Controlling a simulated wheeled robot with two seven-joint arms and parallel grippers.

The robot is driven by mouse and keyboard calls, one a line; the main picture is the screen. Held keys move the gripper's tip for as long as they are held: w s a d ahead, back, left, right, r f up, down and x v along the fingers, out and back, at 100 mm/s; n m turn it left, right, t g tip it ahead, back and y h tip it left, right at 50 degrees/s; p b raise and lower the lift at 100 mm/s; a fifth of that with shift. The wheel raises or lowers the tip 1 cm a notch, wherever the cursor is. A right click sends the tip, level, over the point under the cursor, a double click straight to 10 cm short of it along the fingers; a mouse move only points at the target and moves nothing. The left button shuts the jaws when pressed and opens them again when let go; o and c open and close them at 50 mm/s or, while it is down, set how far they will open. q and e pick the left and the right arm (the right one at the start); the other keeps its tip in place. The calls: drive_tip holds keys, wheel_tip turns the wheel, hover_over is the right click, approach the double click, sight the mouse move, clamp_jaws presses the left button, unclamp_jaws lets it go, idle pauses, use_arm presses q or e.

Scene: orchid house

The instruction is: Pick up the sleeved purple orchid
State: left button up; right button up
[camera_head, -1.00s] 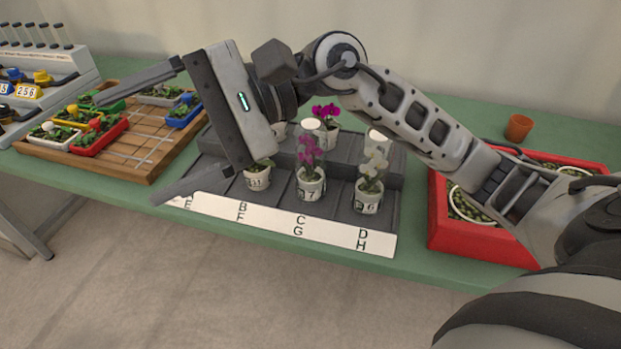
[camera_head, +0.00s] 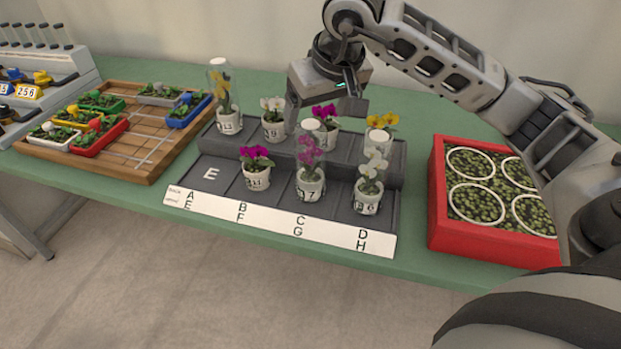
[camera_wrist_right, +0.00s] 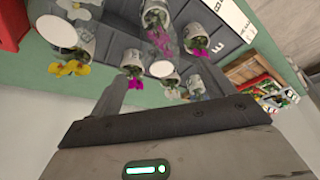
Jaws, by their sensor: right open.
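The sleeved purple orchid (camera_head: 310,160) stands upright in a white pot marked 7, front row of the dark stepped tray (camera_head: 215,190), inside a clear sleeve with a white top. In the right wrist view a purple orchid (camera_wrist_right: 160,38) that appears to be it shows near the top. My right gripper (camera_head: 320,108) is open and empty, fingers downward, above the tray's back row, behind and above the sleeved orchid. Its fingers also show in the right wrist view (camera_wrist_right: 168,88). My left gripper is not in view.
An unsleeved purple orchid (camera_head: 257,165) stands left of it and a sleeved white orchid (camera_head: 370,180) right. Behind are another purple orchid (camera_head: 324,120), a white one (camera_head: 273,118), yellow flowers (camera_head: 382,121) and a sleeved yellow orchid (camera_head: 225,100). A red crate (camera_head: 470,240) stands right.

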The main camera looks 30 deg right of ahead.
sight(313, 127)
drive_tip(key=p+x, duration=0.1)
drive_tip(key=x, duration=0.6)
drive_tip(key=shift+s+f, duration=0.1)
drive_tip(key=shift+f, duration=0.1)
drive_tip(key=c, duration=1.5)
drive_tip(key=shift+o, duration=0.2)
drive_tip(key=shift+r, duration=0.15)
